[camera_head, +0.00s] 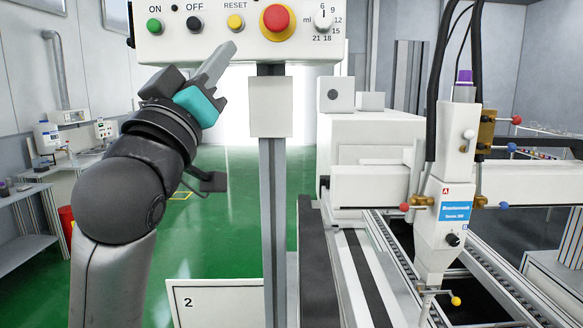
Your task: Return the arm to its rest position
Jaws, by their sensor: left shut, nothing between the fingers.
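My left arm rises from the bottom left in the head view, bent up toward the control panel. My left gripper (225,62) is shut and empty, its grey fingers pointing up and right with a teal part behind them. The fingertips lie in front of or just below the panel's lower edge, near the RESET button; I cannot tell whether they touch it. The control panel (178,44) bears a green ON button (154,26), a black OFF button (194,24), a yellow RESET button (235,22), a red stop button (276,18) and a dial (323,20). My right gripper is not in view.
A grey post (273,220) holds up the panel. To its right stand a white dosing machine (447,205) and a conveyor (480,285). A white board marked 2 (225,303) stands low in front. Side benches (30,190) are at the left; green floor (230,220) lies open between.

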